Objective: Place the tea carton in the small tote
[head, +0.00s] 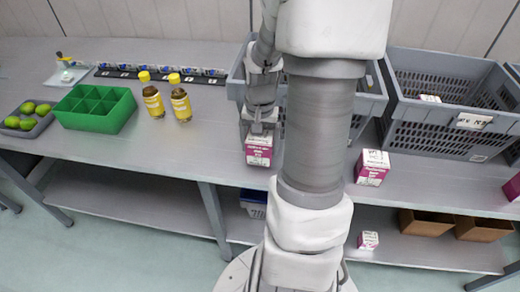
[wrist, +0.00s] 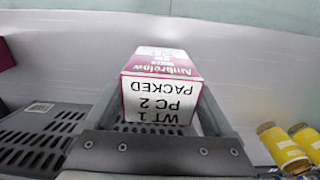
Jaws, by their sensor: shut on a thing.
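My gripper (head: 262,128) is shut on a magenta and white carton (head: 259,152), near the front of the grey table. In the wrist view the carton (wrist: 160,85) sits between the two fingers, with a white label reading "PACKED" facing the camera. Whether the carton touches the table is unclear. A grey slatted tote (head: 372,104) stands behind my arm, which hides most of it. It looks smaller than the grey tote (head: 440,140) to its right. Which one is the small tote is not marked.
Similar cartons stand on the table (head: 371,168), at the right edge (head: 512,187) and on the lower shelf (head: 368,240). Two yellow-lidded jars (head: 153,102), a green divided box (head: 94,108) and a tray of green fruit (head: 25,121) are left. The front left tabletop is clear.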

